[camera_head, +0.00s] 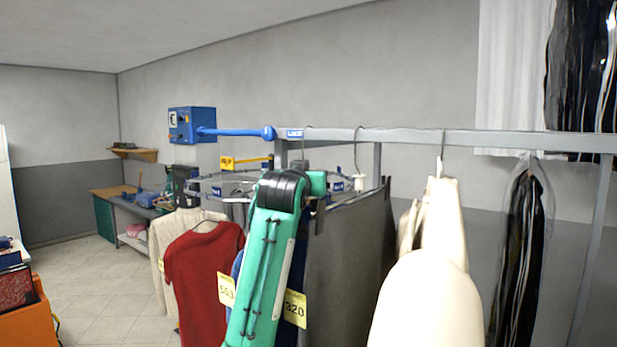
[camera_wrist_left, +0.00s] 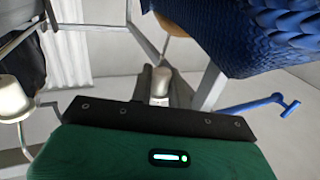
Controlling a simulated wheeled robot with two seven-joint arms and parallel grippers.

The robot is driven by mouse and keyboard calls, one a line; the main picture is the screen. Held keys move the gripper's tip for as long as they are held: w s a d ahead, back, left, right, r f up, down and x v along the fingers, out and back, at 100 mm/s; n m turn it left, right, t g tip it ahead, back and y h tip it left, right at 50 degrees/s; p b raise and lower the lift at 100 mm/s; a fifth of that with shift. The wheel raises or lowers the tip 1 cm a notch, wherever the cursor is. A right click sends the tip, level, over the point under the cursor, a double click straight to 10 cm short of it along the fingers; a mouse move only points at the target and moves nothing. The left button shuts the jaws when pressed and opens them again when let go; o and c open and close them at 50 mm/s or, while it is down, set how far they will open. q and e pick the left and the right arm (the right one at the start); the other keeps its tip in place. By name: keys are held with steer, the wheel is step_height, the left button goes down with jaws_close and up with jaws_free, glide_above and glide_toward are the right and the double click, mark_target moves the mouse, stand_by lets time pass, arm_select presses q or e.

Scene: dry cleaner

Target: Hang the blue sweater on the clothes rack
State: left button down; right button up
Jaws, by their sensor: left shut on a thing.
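The blue knitted sweater (camera_wrist_left: 285,30) fills the upper right of the left wrist view, close to my left gripper (camera_wrist_left: 160,88). A tan piece (camera_wrist_left: 175,22), apparently its hanger, shows beside it. The gripper is shut; the exact grip point is unclear. In the head view my green left arm rises in the middle and hides most of what hangs behind it; its gripper (camera_head: 318,190) is just below the rail. The clothes rack (camera_head: 480,141) is a grey metal frame whose top rail runs to the right. My right gripper is out of view.
Left of my arm hang a red shirt (camera_head: 200,270) and a cream garment (camera_head: 162,240). A large cream shape (camera_head: 430,295) stands under the rail, and dark bagged clothes (camera_head: 520,240) hang further right. A blue control box (camera_head: 192,124) with a blue bar sits behind.

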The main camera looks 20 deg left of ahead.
arm_select(q)
steer(key=c, duration=1.3)
jaws_free()
steer(key=shift+o, duration=0.2)
steer(key=shift+s+f, duration=0.1)
steer(key=shift+s, duration=0.1)
steer(key=s+b, duration=0.7)
steer(key=s, duration=0.6)
steer(key=shift+s+d, duration=0.3)
steer(key=shift+d, duration=0.05)
